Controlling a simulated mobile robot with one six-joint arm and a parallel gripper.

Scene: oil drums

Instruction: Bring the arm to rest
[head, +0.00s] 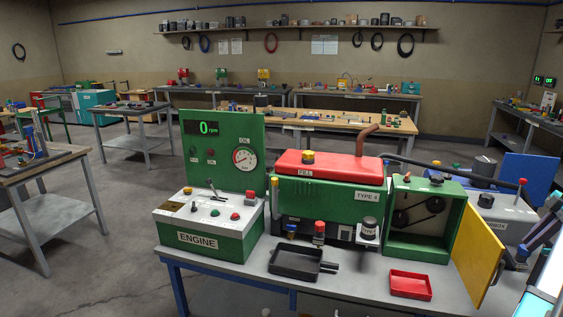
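Part of my arm shows at the right edge, a grey and purple link with a pale, bright part below it. What seems to be my gripper (517,258) is a small dark shape at its lower end, beside the open yellow door (477,254). It is too small and cut into by other shapes to show its fingers or anything held. I cannot tell whether it touches the door.
The workbench (347,292) carries a green engine panel (210,236), a red-topped engine (328,165), a green box (422,222) with pulleys, a black tray (294,264) and a red tray (410,285). A blue panel (529,168) stands behind. Open floor lies left.

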